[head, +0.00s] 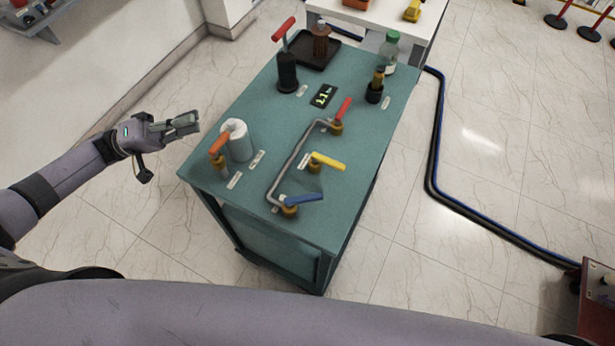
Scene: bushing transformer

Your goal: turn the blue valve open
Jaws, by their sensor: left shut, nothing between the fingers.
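The blue valve (303,199) has a blue lever on a brass body, near the front edge of the green table (340,218). Its lever points to the right and slightly up in the picture. A bent grey pipe (291,161) runs from it toward the red valve (342,112). The yellow valve (326,162) stands between them. My left gripper (196,123) is shut and empty, out to the left of the table and well apart from the blue valve. My right gripper is not in view.
A white cylinder (239,141) and an orange-handled tool (219,146) stand at the table's left. A black cylinder (287,75), dark tray (318,54), display (323,96) and bottle (389,54) are farther back. Hoses (437,130) lie on the floor at right.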

